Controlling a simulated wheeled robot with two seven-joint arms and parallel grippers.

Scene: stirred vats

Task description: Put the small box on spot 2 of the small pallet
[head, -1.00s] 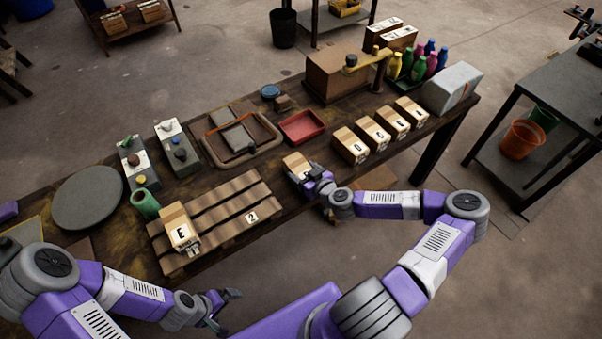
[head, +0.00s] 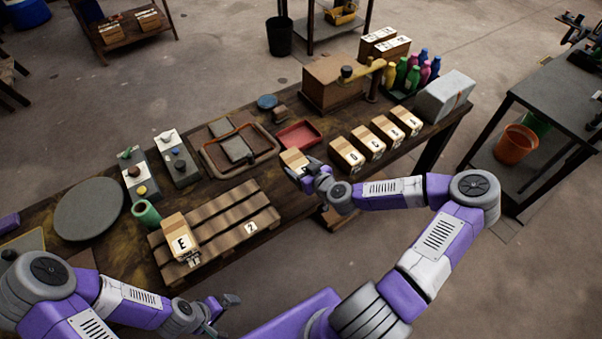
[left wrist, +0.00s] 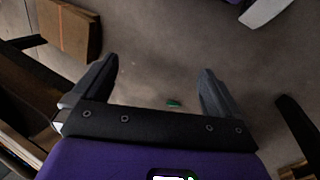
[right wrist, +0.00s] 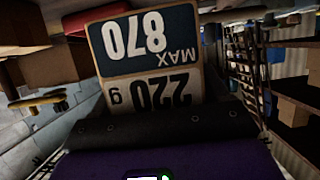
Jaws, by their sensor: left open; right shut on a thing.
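My right gripper (head: 312,180) is shut on the small box (head: 294,161) near the front edge of the bench. In the right wrist view the box (right wrist: 148,50) fills the space in front of my gripper, with a label reading 870 MAX and 220 g upside down. The small pallet (head: 218,208) is a slatted wooden pallet on the bench, left of the held box. Its spot marked 2 (head: 250,227) is bare. A box marked E (head: 178,238) stands on the pallet's left end. My left gripper (head: 224,314) is open and empty, in front of the bench; it also shows in the left wrist view (left wrist: 165,95).
Several lettered boxes (head: 365,145) stand in a row right of the held box. A red tray (head: 298,135) and a larger framed tray (head: 215,160) lie behind.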

